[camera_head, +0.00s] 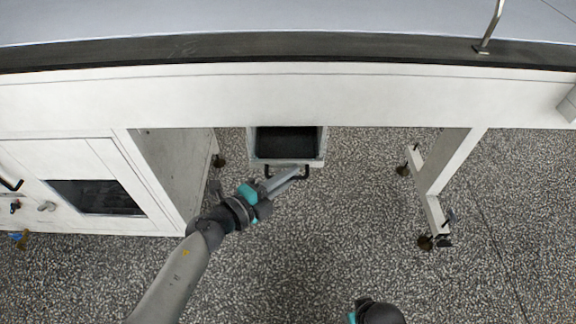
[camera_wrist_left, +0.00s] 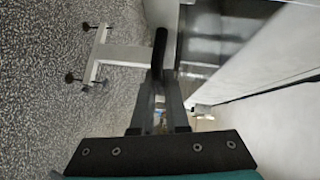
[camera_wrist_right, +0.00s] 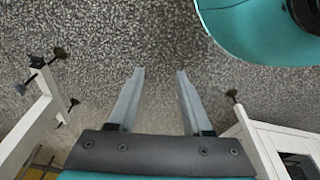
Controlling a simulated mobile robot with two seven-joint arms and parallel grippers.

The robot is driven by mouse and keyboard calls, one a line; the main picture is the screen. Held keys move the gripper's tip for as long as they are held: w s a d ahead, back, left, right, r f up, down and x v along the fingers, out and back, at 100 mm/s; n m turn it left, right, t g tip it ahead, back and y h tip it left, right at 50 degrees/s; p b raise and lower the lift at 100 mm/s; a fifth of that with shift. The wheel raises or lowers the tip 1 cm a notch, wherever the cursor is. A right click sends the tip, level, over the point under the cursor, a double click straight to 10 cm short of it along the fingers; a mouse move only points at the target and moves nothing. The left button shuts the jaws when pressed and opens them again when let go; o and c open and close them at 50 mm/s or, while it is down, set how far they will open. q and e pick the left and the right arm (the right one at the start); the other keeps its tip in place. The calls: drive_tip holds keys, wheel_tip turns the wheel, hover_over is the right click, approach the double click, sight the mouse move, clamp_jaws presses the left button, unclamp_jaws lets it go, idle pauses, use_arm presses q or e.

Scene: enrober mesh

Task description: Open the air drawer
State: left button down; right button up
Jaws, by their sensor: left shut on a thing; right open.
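The air drawer (camera_head: 287,162) is a light grey box with a dark inside, sticking out from under the white machine front in the head view. Its dark handle (camera_head: 306,173) runs along its front face. My left gripper (camera_head: 298,171) is shut on the handle at the drawer's front. In the left wrist view the fingers (camera_wrist_left: 160,115) close around the dark handle (camera_wrist_left: 160,50), with the open drawer (camera_wrist_left: 208,48) beside it. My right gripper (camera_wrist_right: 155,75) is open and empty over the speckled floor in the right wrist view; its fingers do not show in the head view.
The white machine beam (camera_head: 400,98) spans the top of the head view under a dark table edge (camera_head: 380,47). A white cabinet (camera_head: 60,165) stands at left, a leg frame (camera_head: 455,165) at right.

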use_arm(q)
drive_tip(key=s+p, duration=0.2)
drive_tip(key=s, duration=0.7)
drive_tip(key=shift+s, duration=0.4)
use_arm(e)
drive_tip(key=s+d+f, duration=0.1)
drive_tip(key=f, duration=0.1)
drive_tip(key=s+d+f, duration=0.1)
drive_tip(key=f, duration=0.1)
drive_tip(key=shift+s+d, duration=0.15)
drive_tip(key=shift+s, duration=0.25)
use_arm(q)
drive_tip(key=shift+a+f, duration=0.1)
drive_tip(key=c, duration=1.2)
unclamp_jaws()
use_arm(e)
drive_tip(key=shift+r, duration=0.1)
use_arm(q)
drive_tip(key=p+v, duration=0.2)
drive_tip(key=v, duration=1.3)
drive_tip(key=shift+s, duration=0.1)
use_arm(e)
drive_tip(key=shift+h, duration=0.3)
drive_tip(key=s+d+f, duration=0.2)
drive_tip(key=s, duration=0.1)
drive_tip(key=shift+d, duration=0.15)
